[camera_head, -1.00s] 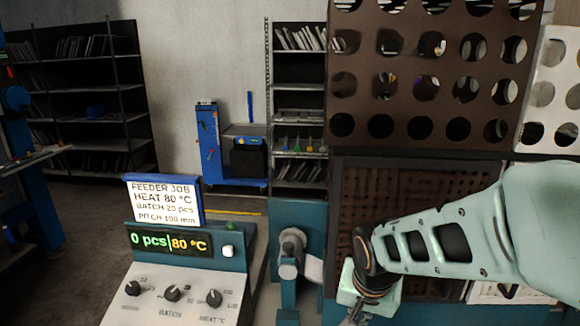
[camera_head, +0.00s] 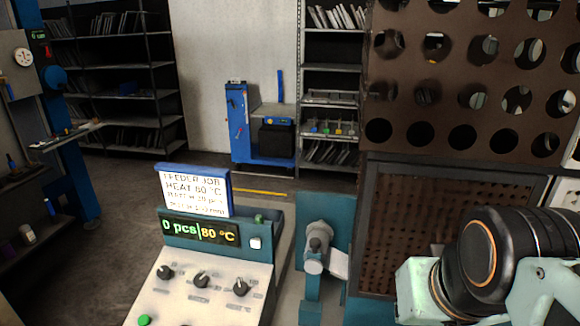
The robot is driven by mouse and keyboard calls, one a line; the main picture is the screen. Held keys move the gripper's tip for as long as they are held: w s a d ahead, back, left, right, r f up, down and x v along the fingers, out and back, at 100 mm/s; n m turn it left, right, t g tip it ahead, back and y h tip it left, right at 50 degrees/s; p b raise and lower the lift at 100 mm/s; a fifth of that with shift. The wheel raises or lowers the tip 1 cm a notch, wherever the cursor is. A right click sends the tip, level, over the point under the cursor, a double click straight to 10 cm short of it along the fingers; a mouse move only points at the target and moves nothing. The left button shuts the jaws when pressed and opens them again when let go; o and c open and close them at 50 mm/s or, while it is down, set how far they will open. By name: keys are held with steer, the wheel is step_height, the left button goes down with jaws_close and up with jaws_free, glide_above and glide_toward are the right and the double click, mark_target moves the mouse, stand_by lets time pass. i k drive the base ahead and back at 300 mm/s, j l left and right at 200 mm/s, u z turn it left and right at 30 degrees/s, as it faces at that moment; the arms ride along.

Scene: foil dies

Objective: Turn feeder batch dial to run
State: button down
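The feeder's control panel (camera_head: 185,305) stands at lower centre with three black dials in a row. The middle dial (camera_head: 202,280) is the batch dial, going by the label readable in the earlier frame; its setting is too small to read now. The left dial (camera_head: 165,272) and the right dial (camera_head: 240,288) flank it. The display (camera_head: 200,230) reads "0 pcs" and "80 °C". The white job card (camera_head: 195,193) above gives heat 80 °C; its lower lines are blurred. My arm shows at lower right, clear of the panel. My gripper is out of view.
A green button (camera_head: 144,320) sits at the panel's lower left, and a white button (camera_head: 256,243) right of the display. A grey mechanism on a teal stand (camera_head: 318,250) is between panel and arm. A brown perforated rack (camera_head: 465,80) fills the right.

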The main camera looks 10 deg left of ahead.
mark_target(201, 281)
steer(key=u, duration=1.25)
